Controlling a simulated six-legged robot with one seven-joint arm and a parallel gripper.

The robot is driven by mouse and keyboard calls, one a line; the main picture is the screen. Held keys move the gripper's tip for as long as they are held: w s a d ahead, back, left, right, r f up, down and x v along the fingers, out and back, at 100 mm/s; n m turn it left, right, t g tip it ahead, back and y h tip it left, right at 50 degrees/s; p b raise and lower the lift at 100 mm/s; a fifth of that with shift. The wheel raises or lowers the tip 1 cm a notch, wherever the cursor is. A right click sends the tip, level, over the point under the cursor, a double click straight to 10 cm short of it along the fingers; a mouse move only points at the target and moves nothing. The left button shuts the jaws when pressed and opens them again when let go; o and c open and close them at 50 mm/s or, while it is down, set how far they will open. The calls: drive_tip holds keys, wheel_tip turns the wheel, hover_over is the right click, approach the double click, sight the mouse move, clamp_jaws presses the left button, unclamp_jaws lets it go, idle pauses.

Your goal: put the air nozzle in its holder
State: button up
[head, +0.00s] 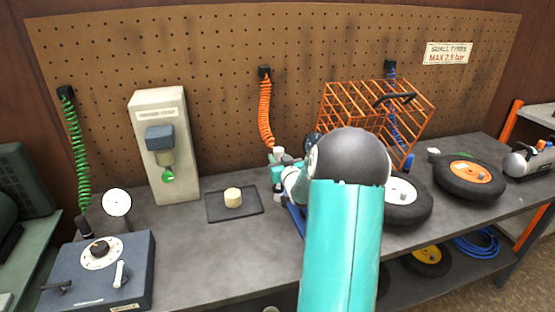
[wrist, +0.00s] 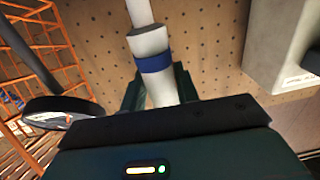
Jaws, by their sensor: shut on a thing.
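My gripper (wrist: 158,88) is shut on a pale cylinder with a blue band, which I take to be the air nozzle (wrist: 148,42). The nozzle stands out between the two dark green fingers and runs past the top edge of the wrist view. In the head view my gripper (head: 279,174) is partly hidden behind my own arm, above the bench near the lower end of the orange coiled hose (head: 266,112). I cannot tell there whether hose and nozzle join. I cannot make out the nozzle's holder for certain; a blue piece (head: 295,221) shows beside my arm.
An orange wire cage (head: 345,100) and wheels (head: 470,180) stand to the right. A dispenser (head: 180,185), a dark mat (head: 222,213) with a pale block (head: 233,197), and a dial box (head: 130,262) stand left. The bench front left of my arm is clear.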

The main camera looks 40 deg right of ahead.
drive_tip(key=shift+a+f, duration=0.1)
drive_tip(key=shift+f, duration=2.7)
drive_tip(key=shift+f, duration=0.55)
drive_tip(key=o, duration=0.8)
drive_tip(key=shift+c, duration=0.2)
drive_tip(key=shift+s, duration=0.1)
drive_tip(key=v, duration=1.1)
